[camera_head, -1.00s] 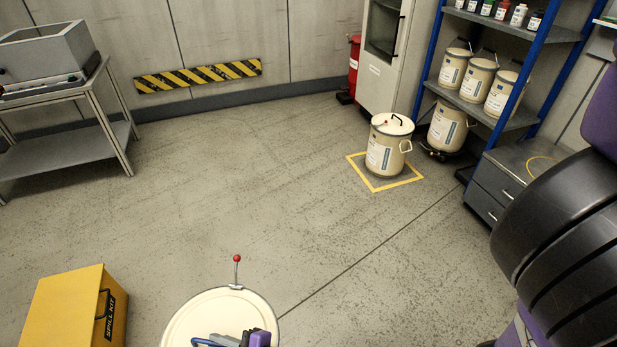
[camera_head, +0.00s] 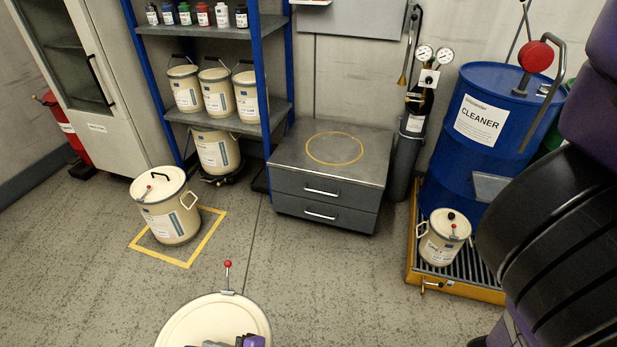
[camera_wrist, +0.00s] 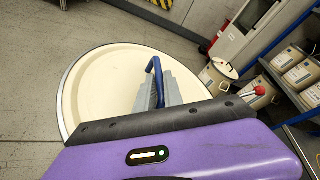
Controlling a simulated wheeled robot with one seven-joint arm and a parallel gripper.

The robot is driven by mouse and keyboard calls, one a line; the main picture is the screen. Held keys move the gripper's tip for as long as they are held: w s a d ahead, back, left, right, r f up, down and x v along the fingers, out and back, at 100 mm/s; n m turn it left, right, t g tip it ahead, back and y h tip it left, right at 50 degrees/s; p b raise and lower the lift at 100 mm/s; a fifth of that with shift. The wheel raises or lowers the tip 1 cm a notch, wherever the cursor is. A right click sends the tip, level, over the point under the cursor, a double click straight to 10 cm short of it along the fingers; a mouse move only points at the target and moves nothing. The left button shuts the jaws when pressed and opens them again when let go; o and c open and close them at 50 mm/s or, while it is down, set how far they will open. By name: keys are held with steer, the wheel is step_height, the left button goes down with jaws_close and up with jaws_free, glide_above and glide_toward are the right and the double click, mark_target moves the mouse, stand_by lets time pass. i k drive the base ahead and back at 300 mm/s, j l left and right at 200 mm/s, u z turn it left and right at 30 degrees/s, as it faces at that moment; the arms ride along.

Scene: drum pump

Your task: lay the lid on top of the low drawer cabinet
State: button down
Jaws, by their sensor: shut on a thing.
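The lid is a round cream disc (camera_head: 203,318) with a dark rim, a blue handle and a red-knobbed lever; it fills the bottom of the head view and also shows in the wrist view (camera_wrist: 101,88). My gripper (camera_wrist: 158,92) is shut on the lid's blue handle and holds the lid above the floor. In the head view the gripper is mostly cut off by the bottom edge. The low drawer cabinet (camera_head: 288,163) is grey with two drawers, and stands beyond the lid to the right. A yellow ring (camera_head: 334,148) marks its otherwise bare top.
A cream lidded drum (camera_head: 170,215) stands in a yellow floor square, left of the cabinet. A blue shelf rack (camera_head: 257,60) stands behind. A blue cleaner drum (camera_head: 478,140) and a small pail (camera_head: 441,246) stand on a yellow-edged grate at right. Floor before the cabinet is clear.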

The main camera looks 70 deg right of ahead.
mark_target(333, 153)
steer(key=i+l+z, duration=0.1)
steer(key=z, duration=0.3)
steer(key=i+l+z, duration=0.15)
steer(key=z, duration=0.3)
steer(key=i+z, duration=0.15)
steer(key=z, duration=0.25)
steer(key=i+z, duration=0.15)
steer(key=z, duration=0.25)
steer(key=i+j+z, duration=0.3)
steer(key=i, duration=0.3)
steer(key=i+j+z, duration=0.25)
steer(key=i+j, duration=0.15)
steer(key=i, duration=0.2)
